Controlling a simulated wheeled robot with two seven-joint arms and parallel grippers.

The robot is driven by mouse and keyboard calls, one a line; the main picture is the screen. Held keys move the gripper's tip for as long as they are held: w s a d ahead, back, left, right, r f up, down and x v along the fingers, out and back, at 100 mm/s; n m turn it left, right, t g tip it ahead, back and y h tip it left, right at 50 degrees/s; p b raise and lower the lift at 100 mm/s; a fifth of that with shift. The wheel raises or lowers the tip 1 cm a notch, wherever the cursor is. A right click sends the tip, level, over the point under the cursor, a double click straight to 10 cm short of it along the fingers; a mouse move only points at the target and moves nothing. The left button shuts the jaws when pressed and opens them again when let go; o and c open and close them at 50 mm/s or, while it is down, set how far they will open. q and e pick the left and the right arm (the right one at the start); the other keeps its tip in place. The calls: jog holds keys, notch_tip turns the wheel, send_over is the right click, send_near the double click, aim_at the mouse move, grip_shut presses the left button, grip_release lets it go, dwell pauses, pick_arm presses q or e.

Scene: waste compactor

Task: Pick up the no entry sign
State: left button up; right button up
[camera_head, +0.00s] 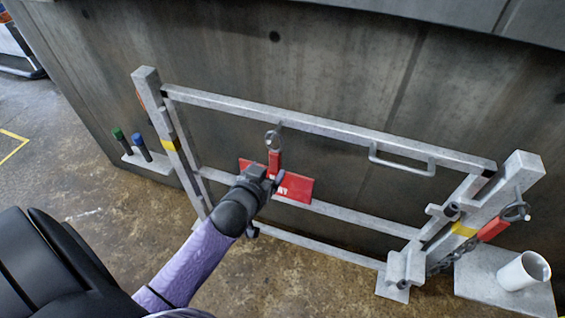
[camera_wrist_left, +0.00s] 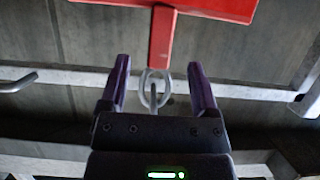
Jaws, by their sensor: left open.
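The red no entry sign (camera_head: 298,188) hangs on the metal gate frame by a red strap (camera_head: 274,158) and a metal ring (camera_head: 272,138) on the top bar. My left gripper (camera_head: 266,174) is in front of the sign and hides part of it. In the left wrist view, the sign (camera_wrist_left: 222,8) is at the top edge, with its strap (camera_wrist_left: 160,40) running down to the ring (camera_wrist_left: 155,88). My left gripper (camera_wrist_left: 159,65) is open there, with the strap and ring showing between its fingers. I cannot tell how far the fingers are from them. My right gripper is not in view.
The gate (camera_head: 330,128) has a handle (camera_head: 402,162) and stands against a grey wall. A post on the right carries a red tag (camera_head: 493,229) and chain. A white cup (camera_head: 523,271) stands on a plate at the lower right. Green and blue-topped pegs stand left.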

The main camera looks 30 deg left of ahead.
aim_at(274, 162)
pick_arm(q)
jog(key=b+x, duration=0.3)
jog(key=x, duration=0.3)
jog(key=shift+r, duration=0.15)
jog(key=shift+w+a+r, duration=0.1)
jog(key=shift+r, duration=0.1)
jog(key=shift+c, duration=0.3)
jog(key=c, duration=0.5)
grip_shut()
